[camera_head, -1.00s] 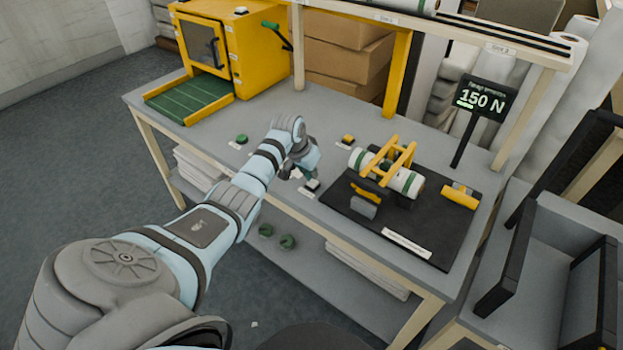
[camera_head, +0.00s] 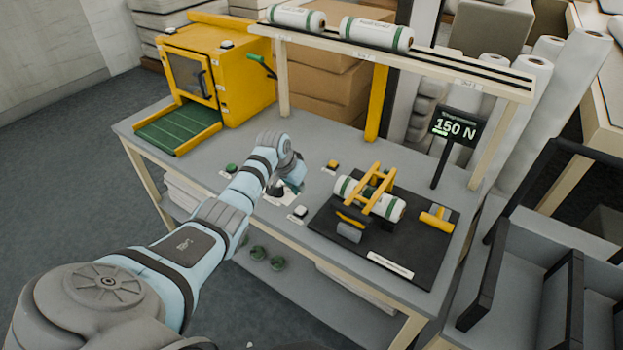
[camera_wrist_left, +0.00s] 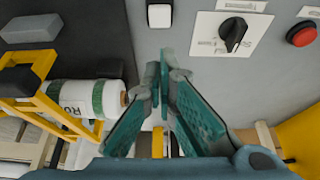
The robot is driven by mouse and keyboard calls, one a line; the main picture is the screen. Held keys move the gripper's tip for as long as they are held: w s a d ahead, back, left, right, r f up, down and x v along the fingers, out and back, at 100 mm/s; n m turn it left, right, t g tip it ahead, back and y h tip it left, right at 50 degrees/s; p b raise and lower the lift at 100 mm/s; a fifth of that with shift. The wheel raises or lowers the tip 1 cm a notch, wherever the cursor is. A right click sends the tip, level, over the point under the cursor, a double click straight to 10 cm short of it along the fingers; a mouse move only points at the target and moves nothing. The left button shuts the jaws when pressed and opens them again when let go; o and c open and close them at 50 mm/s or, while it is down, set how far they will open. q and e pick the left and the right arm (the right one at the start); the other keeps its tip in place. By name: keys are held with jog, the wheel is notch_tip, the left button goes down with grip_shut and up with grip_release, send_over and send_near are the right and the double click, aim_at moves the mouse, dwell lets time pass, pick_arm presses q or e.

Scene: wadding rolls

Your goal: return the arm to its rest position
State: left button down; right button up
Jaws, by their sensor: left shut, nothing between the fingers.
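My left arm reaches in from the left of the head view, and its gripper (camera_head: 290,188) is above the grey table (camera_head: 285,225), near the small control plates. In the left wrist view the green-padded fingers (camera_wrist_left: 165,95) are shut with their tips together and nothing between them. A white roll with green bands (camera_head: 392,207) lies in a yellow frame (camera_head: 376,178) on the black mat (camera_head: 350,253), to the right of the gripper and apart from it. It also shows in the left wrist view (camera_wrist_left: 72,100). My right gripper is not in view.
A yellow machine (camera_head: 245,77) with a green conveyor (camera_head: 178,128) stands at the left end. A display (camera_head: 455,128) reads 150 N. White rolls (camera_head: 376,33) lie on the overhead rack. A black knob (camera_wrist_left: 232,32) and red button (camera_wrist_left: 302,34) are near the fingers.

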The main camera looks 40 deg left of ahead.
pick_arm(q)
jog(key=shift+m+g, duration=0.3)
jog(key=shift+m, duration=0.3)
jog(key=s+d+f, duration=0.4)
jog(key=f, duration=0.1)
jog(key=shift+s+d, duration=0.15)
jog(key=shift+s, duration=0.25)
jog(key=s+d+f, duration=0.4)
jog(key=s+d, duration=0.2)
jog(key=s, duration=0.3)
jog(key=s+d+r+y, duration=0.1)
jog(key=s+d+r, duration=0.25)
jog(key=s, duration=0.65)
jog(key=s+d+r, duration=0.2)
jog(key=s+d, duration=0.2)
jog(key=s, duration=0.7)
notch_tip(320, 180, down, 20)
jog(key=a+g+b, duration=0.1)
jog(key=a+g, duration=0.1)
jog(key=s+f, duration=1.4)
jog(key=s, duration=0.1)
jog(key=shift+a+n+g+b, duration=0.3)
jog(key=shift+a+g+b, duration=0.1)
